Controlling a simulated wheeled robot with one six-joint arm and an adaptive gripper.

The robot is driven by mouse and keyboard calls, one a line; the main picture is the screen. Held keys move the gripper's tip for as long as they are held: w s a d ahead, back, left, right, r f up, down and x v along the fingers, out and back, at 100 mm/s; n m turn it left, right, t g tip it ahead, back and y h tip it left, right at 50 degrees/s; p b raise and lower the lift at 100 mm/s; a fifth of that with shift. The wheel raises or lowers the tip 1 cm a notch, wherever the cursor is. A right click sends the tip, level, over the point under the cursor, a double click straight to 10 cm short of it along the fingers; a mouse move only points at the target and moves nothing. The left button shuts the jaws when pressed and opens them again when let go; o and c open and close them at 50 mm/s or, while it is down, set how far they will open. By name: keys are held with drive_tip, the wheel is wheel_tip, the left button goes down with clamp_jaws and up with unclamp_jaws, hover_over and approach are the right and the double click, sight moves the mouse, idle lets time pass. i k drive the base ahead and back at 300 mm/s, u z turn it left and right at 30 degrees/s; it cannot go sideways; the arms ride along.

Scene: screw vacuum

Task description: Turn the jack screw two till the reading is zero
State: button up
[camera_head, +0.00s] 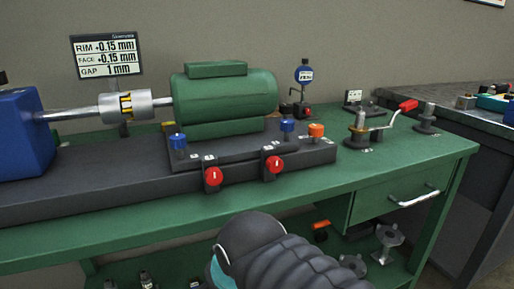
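The display (106,56) reads RIM +0.15 mm, FACE +0.15 mm and GAP 1 mm. The green motor (225,100) sits on a dark base, joined to a metal coupling (133,104) at its left. Two red-headed screws, left (213,177) and right (274,165), stick out of the base's front side. Two blue-headed screws, left (178,141) and right (287,126), stand upright on top. An orange-headed part (316,131) stands at the base's right end. Small labels near the screws are too small to read, so I cannot tell which is number two. My gripper's fingers do not show.
My dark ribbed arm fills the bottom middle, in front of the green bench (400,153). A red-handled crank device (361,130) stands on the right. A drawer handle (414,199) juts out below.

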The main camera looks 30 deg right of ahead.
sight(274, 163)
drive_tip(key=z, duration=1)
drive_tip(key=k, duration=0.95)
drive_tip(key=u, duration=0.95)
drive_tip(key=i, duration=0.25)
drive_tip(key=u, duration=0.1)
